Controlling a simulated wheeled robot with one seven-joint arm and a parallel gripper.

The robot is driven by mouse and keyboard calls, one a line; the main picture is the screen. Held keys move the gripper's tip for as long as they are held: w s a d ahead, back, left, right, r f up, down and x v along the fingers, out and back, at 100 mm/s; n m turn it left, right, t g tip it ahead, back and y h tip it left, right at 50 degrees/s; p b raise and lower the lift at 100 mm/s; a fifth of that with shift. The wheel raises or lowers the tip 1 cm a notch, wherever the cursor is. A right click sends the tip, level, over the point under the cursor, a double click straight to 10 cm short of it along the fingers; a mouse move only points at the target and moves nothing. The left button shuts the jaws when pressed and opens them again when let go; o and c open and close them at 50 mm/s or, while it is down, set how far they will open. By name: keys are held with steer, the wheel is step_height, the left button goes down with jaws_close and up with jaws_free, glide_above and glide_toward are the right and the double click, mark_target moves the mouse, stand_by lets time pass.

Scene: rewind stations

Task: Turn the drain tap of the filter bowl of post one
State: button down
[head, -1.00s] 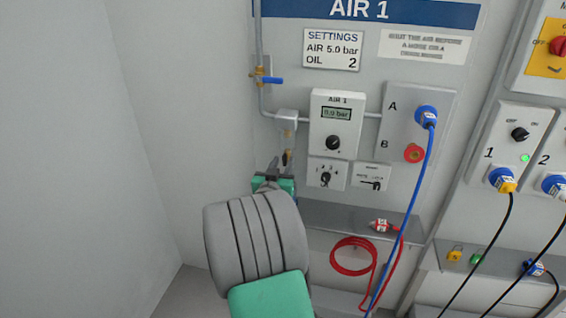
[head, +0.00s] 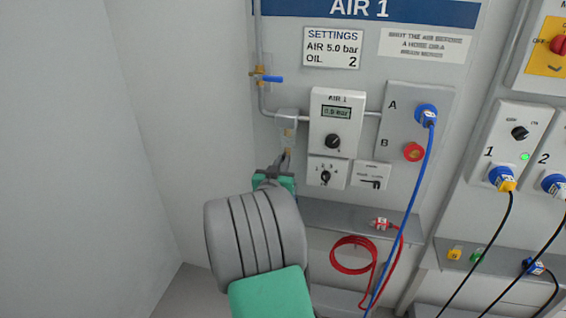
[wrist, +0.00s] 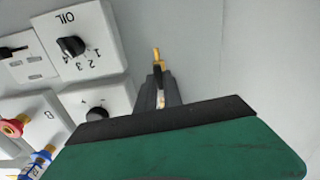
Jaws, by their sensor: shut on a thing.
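The filter bowl (head: 287,131) of post one hangs from the pipe, left of the AIR 1 panel, clear with brassy parts inside. Its small drain tap is at the bottom, mostly hidden by my fingers in the head view. My gripper (head: 286,157) comes up from below and is shut on the drain tap. In the wrist view my gripper (wrist: 160,98) has its two grey fingers close together, and a yellow and black part, likely the drain tap (wrist: 156,57), shows at their tips.
The AIR 1 regulator (head: 333,125) and oil dial (head: 326,173) are close on the right. A blue-handled valve (head: 270,79) sits above on the pipe. A shelf (head: 330,214) runs below, with a red hose (head: 352,256) under it. The left wall is bare.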

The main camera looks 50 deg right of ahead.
steer(key=shift+n, duration=0.3)
steer(key=n, duration=0.8)
steer(key=shift+w, duration=0.15)
steer(key=shift+f+n+p, duration=0.15)
steer(key=shift+n+p, duration=1.75)
steer(key=shift+n, duration=2.4)
steer(key=c, duration=1.5)
jaws_free()
steer(key=shift+a, duration=0.1)
